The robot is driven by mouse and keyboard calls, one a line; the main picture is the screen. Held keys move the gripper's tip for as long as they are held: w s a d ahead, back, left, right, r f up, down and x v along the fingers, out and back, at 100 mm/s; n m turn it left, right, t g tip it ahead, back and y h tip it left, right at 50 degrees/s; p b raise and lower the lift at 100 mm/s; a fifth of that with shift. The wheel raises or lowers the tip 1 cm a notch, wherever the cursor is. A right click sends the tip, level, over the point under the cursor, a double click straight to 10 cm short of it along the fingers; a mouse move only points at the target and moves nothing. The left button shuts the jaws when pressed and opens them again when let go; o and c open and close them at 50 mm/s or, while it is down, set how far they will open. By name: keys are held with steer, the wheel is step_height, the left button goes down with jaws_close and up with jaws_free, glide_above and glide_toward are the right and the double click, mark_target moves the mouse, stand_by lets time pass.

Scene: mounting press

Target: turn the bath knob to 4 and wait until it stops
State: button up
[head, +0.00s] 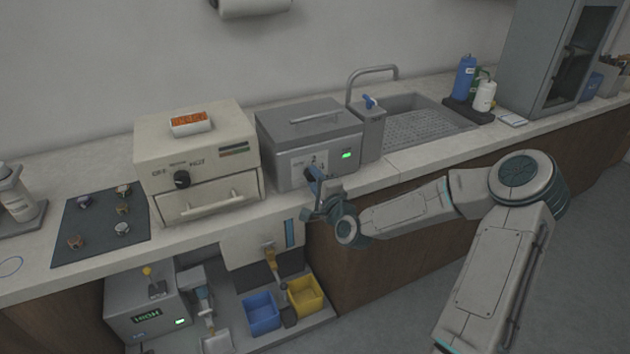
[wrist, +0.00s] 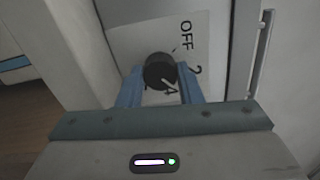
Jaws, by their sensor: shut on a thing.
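The bath is a grey box with a lidded top (head: 310,122) and a lit green display (head: 346,155), standing on the counter left of the sink. Its dark round knob (wrist: 158,70) shows in the wrist view on a pale label panel printed OFF, 2 and 4. A light mark on the knob appears to point toward the 4, but its exact setting is hard to tell. My gripper (wrist: 160,80) is shut on the knob, one blue finger on each side. In the head view my gripper (head: 316,180) is at the bath's front and mostly hides the knob.
A beige press (head: 195,155) with an orange-filled tray on top stands left of the bath. A tap (head: 370,72) and sink (head: 425,120) are to the right. Below the counter are a blue bin (head: 262,312), a yellow bin (head: 305,297) and a grey device reading HIGH (head: 145,305).

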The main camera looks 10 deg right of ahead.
steer(key=m, duration=0.5)
steer(key=shift+m, duration=0.4)
stand_by(0.3)
steer(key=o, duration=1)
steer(key=shift+c, duration=0.2)
steer(key=p+v, duration=0.3)
steer(key=v, duration=0.8)
steer(key=shift+s+d+r, duration=0.3)
steer(key=shift+d+r, duration=0.05)
steer(key=shift+d, duration=0.05)
